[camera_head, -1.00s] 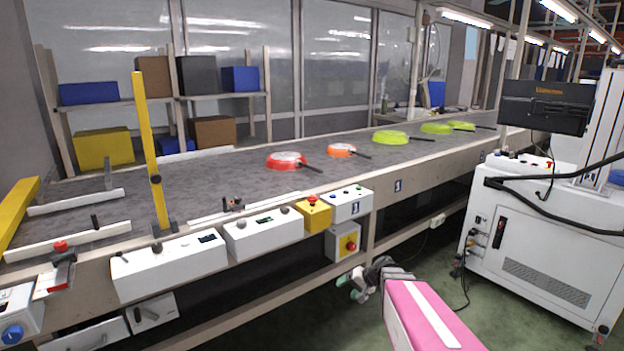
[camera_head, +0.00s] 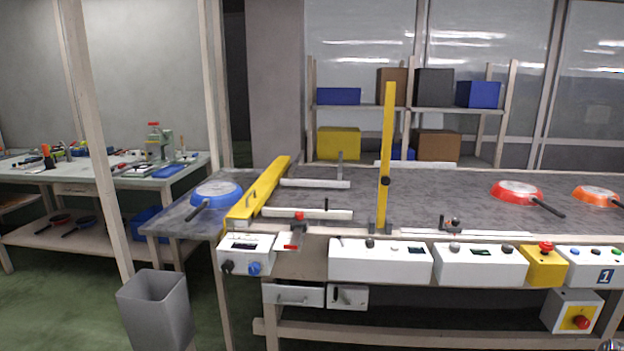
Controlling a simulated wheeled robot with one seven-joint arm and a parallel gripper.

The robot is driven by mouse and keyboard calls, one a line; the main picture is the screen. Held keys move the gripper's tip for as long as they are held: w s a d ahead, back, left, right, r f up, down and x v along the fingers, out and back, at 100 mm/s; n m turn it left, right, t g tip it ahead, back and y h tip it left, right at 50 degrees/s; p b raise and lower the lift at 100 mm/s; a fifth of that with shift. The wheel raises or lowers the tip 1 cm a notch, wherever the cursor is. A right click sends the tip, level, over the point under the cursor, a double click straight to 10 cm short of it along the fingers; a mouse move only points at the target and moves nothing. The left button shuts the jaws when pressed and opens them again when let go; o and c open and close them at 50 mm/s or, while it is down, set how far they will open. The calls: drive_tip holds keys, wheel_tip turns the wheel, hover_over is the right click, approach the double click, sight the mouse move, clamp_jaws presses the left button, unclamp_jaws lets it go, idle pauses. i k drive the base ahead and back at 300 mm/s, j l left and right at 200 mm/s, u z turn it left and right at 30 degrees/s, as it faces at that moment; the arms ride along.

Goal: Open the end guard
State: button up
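The end guard looks to be the long yellow bar (camera_head: 262,187) across the left end of the conveyor (camera_head: 455,208). It lies low, slanting from front to back, with a dark handle on its side. A second yellow bar (camera_head: 386,150) stands upright farther right along the belt. A blue pan (camera_head: 217,193) rests on the grey surface left of the low bar. Only a small grey piece, seemingly of my gripper (camera_head: 612,345), shows at the bottom right corner, well away from the low bar. Its fingers cannot be made out.
White control boxes (camera_head: 380,261) line the conveyor's front. A small box with knobs (camera_head: 246,254) sits below the low bar. A grey bin (camera_head: 156,310) and a post (camera_head: 95,130) stand at left, before a workbench (camera_head: 190,168). Red (camera_head: 517,190) and orange (camera_head: 597,195) pans lie at right.

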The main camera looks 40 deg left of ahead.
sight(252, 202)
drive_tip(key=u, duration=2.15)
